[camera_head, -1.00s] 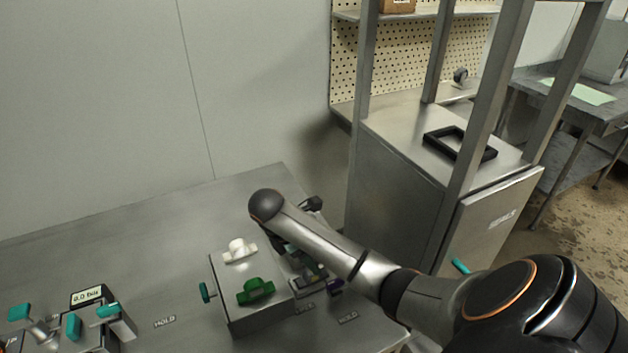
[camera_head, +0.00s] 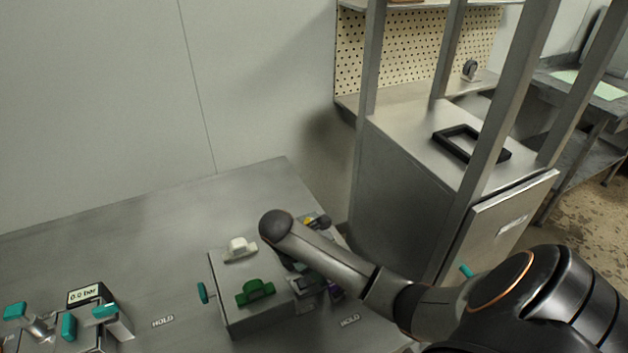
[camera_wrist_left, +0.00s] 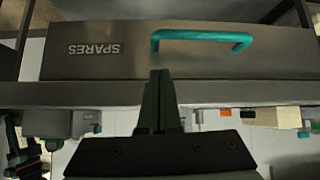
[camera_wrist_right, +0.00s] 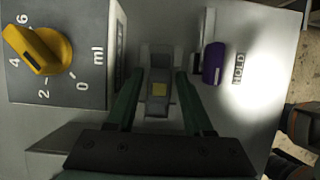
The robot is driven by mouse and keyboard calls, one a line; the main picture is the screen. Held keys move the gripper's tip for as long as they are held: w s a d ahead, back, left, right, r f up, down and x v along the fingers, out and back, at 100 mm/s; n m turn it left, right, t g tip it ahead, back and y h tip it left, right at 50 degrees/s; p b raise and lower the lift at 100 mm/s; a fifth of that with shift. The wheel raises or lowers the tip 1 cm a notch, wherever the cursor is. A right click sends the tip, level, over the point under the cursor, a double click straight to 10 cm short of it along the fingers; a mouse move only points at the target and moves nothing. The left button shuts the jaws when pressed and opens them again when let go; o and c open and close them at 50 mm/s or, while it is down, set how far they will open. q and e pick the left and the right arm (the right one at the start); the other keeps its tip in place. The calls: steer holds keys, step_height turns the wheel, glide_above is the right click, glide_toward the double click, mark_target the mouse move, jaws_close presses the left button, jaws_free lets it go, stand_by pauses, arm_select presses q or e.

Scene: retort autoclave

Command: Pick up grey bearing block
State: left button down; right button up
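A grey bearing block (camera_wrist_right: 159,108) shows in the right wrist view, a stepped grey piece with a small yellow square on it. My right gripper (camera_wrist_right: 157,78) is open, with one finger on each side of the block and gaps between. In the head view my right gripper (camera_head: 310,282) is low over the table, beside the steel box, partly hidden by my arm; I cannot make out the block clearly there. In the left wrist view my left gripper (camera_wrist_left: 160,78) is shut and empty, before a drawer front marked SPARES (camera_wrist_left: 100,50).
A white bearing block (camera_head: 240,249) and a green one (camera_head: 255,291) sit on a steel box (camera_head: 270,318). A purple piece (camera_wrist_right: 213,64) lies near the HOLD label. A yellow knob (camera_wrist_right: 38,50) on a dosing unit stands close by. The back left tabletop is clear.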

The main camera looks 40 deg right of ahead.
jaws_close()
steer(key=shift+r, duration=0.1)
stand_by(0.5)
